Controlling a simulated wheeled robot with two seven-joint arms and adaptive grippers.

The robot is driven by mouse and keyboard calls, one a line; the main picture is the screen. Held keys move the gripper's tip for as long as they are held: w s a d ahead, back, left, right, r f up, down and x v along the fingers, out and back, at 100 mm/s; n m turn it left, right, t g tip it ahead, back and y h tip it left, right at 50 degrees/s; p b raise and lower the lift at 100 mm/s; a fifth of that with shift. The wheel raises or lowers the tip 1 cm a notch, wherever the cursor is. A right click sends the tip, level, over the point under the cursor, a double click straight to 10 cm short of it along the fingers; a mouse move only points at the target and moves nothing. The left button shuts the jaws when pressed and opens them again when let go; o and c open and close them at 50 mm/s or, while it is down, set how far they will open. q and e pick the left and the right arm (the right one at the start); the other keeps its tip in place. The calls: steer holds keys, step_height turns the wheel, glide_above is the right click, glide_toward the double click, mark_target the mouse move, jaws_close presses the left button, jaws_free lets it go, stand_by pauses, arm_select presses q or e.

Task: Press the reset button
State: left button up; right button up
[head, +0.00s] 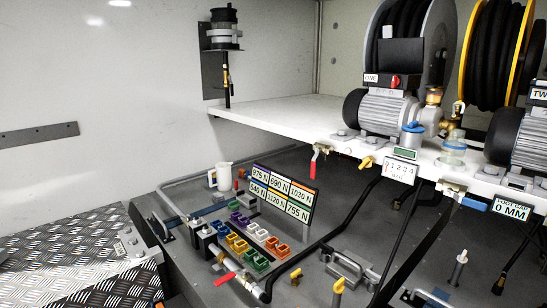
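I cannot clearly pick out a reset button. A red round knob or switch (395,82) sits on the dark box above the left motor, beside a label reading "ONL". A small unit with a greenish display (405,154) sits at the white shelf's front edge, above a white plate (400,171) with digits and small print. A blue cap (412,127) tops a grey cylinder just behind the display. Whether any of these carries the reset button cannot be told at this size. Neither of my grippers is in view.
The white shelf (270,115) holds motors (385,112) and hose reels (495,50). Below are a force-label board (283,195), coloured blocks (250,240), red-handled valves (224,278) and dark hoses. A tread-plate box (75,255) stands at left. The shelf's left part is bare.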

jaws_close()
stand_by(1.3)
